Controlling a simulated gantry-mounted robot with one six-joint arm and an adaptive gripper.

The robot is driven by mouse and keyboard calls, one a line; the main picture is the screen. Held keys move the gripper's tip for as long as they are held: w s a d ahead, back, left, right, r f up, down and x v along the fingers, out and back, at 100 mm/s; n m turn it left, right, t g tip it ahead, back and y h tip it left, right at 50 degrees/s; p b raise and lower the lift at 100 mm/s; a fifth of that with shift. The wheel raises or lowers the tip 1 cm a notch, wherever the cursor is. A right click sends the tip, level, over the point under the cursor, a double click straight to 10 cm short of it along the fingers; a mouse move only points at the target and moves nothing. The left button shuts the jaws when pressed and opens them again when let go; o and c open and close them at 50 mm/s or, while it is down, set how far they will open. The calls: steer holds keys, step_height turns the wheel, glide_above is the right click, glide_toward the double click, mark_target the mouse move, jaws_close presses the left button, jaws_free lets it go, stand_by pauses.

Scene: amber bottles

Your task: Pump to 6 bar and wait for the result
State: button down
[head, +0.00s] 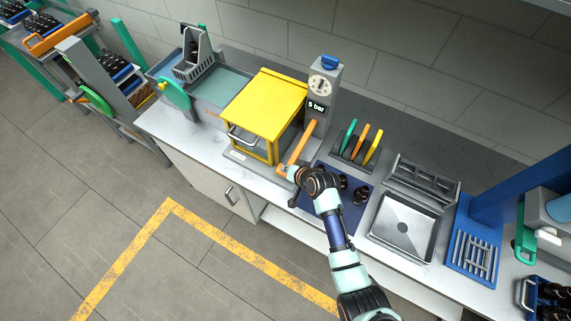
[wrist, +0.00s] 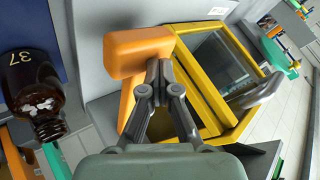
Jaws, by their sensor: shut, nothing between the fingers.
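The yellow pressure box (head: 270,92) stands on the counter with its lid down; its yellow frame and window also show in the wrist view (wrist: 205,100). A grey column (head: 325,85) beside it carries a round dial (head: 320,87), a blue knob (head: 329,62) and a display (head: 317,106) that seems to read 5 bar, though the digit is small. An orange pump lever (head: 301,143) slants down from the column toward the front. My gripper (head: 287,171) is shut at the lever's lower end. In the wrist view its closed fingertips (wrist: 160,70) are against or just beside the orange handle (wrist: 137,55).
Amber bottles (head: 361,194) stand on a dark blue mat right of my gripper; one marked 37 (wrist: 35,90) is close in the wrist view. A rack with coloured tags (head: 357,146), a steel tray (head: 403,226) and a blue grate (head: 474,243) lie farther right.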

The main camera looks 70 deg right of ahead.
stand_by(0.4)
steer(key=shift+r+p, duration=3.05)
steer(key=shift+r, duration=0.05)
steer(key=shift+r, duration=0.1)
step_height(320, 180, up, 5)
steer(key=p, duration=0.4)
steer(key=shift+p, duration=0.35)
